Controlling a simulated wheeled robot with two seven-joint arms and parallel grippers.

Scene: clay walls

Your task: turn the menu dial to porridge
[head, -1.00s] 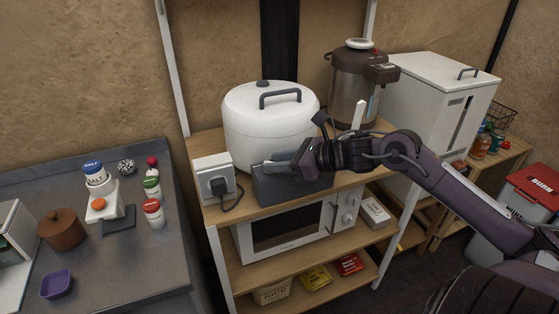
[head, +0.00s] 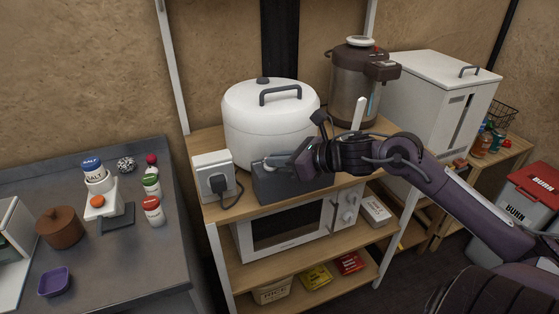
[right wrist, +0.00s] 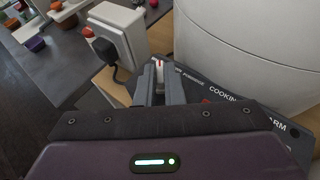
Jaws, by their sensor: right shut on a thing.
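The large white cooker (head: 268,132) stands on the shelf top, with a dark grey control panel (head: 290,188) at its front. My right gripper (head: 272,163) reaches in from the right over the left part of this panel. In the right wrist view, the small white menu dial (right wrist: 159,68) with a red mark sits between the two fingers of the gripper (right wrist: 160,85), which are shut on it. Small lettering that seems to read "porridge" lies just right of the dial. The exact setting is too small to tell. My left gripper is out of view.
A white socket box with a black plug (head: 217,184) stands close left of the panel. A brown hot-water pot (head: 355,90) is behind my arm. A microwave (head: 285,228) sits one shelf below. A grey counter (head: 150,258) with jars is at the left.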

